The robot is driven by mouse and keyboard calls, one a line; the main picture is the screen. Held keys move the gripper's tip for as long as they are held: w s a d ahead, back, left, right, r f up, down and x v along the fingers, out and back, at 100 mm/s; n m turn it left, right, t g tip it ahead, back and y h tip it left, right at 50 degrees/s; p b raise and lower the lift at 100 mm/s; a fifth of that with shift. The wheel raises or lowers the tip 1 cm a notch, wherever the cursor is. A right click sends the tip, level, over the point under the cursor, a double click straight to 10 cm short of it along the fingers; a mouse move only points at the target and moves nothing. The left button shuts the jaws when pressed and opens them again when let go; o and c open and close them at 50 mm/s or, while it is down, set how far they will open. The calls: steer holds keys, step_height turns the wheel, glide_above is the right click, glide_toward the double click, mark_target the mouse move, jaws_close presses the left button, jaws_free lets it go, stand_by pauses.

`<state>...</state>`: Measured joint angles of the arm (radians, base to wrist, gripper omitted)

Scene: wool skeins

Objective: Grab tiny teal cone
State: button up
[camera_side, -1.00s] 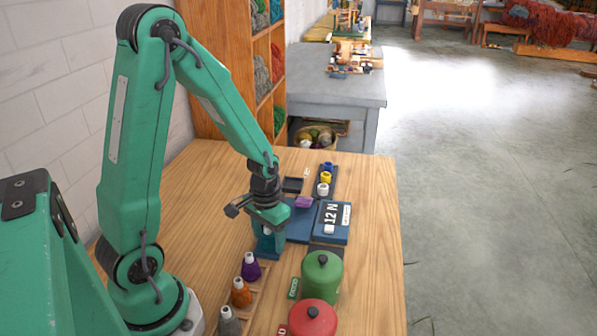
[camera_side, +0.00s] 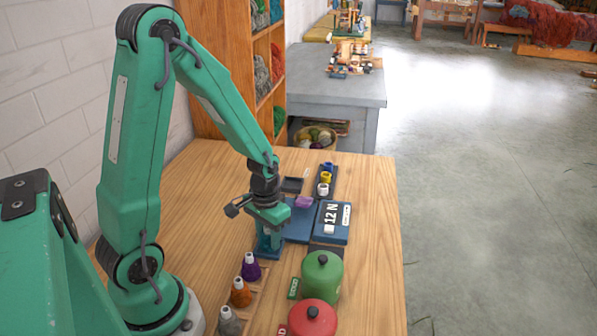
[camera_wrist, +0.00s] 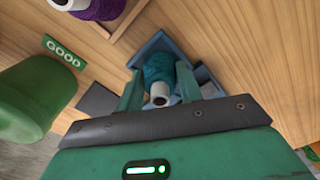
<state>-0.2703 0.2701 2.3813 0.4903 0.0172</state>
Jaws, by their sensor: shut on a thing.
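The tiny teal cone (camera_wrist: 160,67), with a white tip (camera_wrist: 160,93), sits between the two fingers of my gripper (camera_wrist: 159,86) in the wrist view. The fingers are shut on it from both sides. A blue holder (camera_wrist: 152,43) lies behind and around the cone; I cannot tell whether the cone still touches it. In the side view my gripper (camera_side: 268,236) points down at the blue stand, and the cone is mostly hidden there by the fingers.
Purple (camera_side: 250,267), orange (camera_side: 240,292) and grey (camera_side: 229,321) cones stand on a wooden rack nearer the camera. Green (camera_side: 322,276) and red (camera_side: 312,317) lidded pots are beside it. Open table lies left.

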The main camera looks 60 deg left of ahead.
steer(key=shift+r, duration=1.05)
steer(key=shift+w+r, duration=0.1)
steer(key=shift+r, duration=0.85)
steer(key=s+d+r, duration=0.3)
steer(key=d+r, duration=0.4)
steer(key=d, duration=0.4)
steer(key=shift+s, duration=0.15)
steer(key=shift+d, duration=0.1)
steer(key=shift+r, duration=0.15)
steer(key=shift+r, duration=2.35)
